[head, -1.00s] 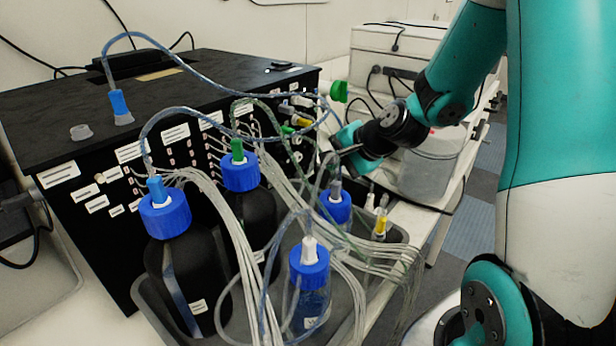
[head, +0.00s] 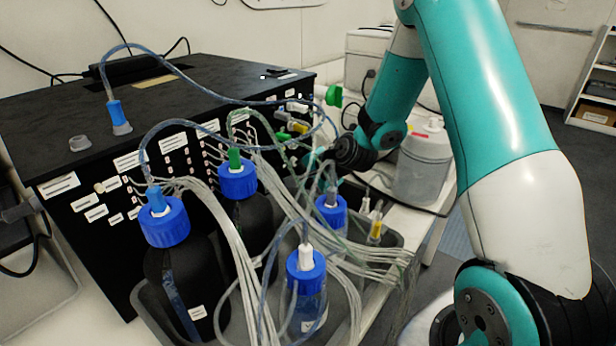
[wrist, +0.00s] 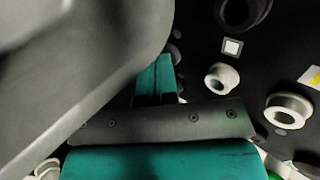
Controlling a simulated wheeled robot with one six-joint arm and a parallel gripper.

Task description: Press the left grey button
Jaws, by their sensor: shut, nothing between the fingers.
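The black machine (head: 70,220) stands at the left in the head view, its front panel covered with labels, ports and tubing. My gripper (head: 312,158) is at the right end of this panel, partly behind tubes. In the wrist view my gripper's teal fingers (wrist: 155,75) are together and empty, pointing at the dark panel. Small dark grey round spots (wrist: 175,52) show just right of the fingertips; I cannot tell whether one is the left grey button. Light round fittings stand farther right, one smaller (wrist: 221,78) and one larger (wrist: 288,110). Contact with the panel cannot be told.
Blue-capped bottles (head: 163,222) with many tubes stand in a grey tray in front of the panel. A translucent container (head: 420,165) stands right of my gripper. A large grey shape (wrist: 80,60) fills the wrist view's upper left. Floor is free at right.

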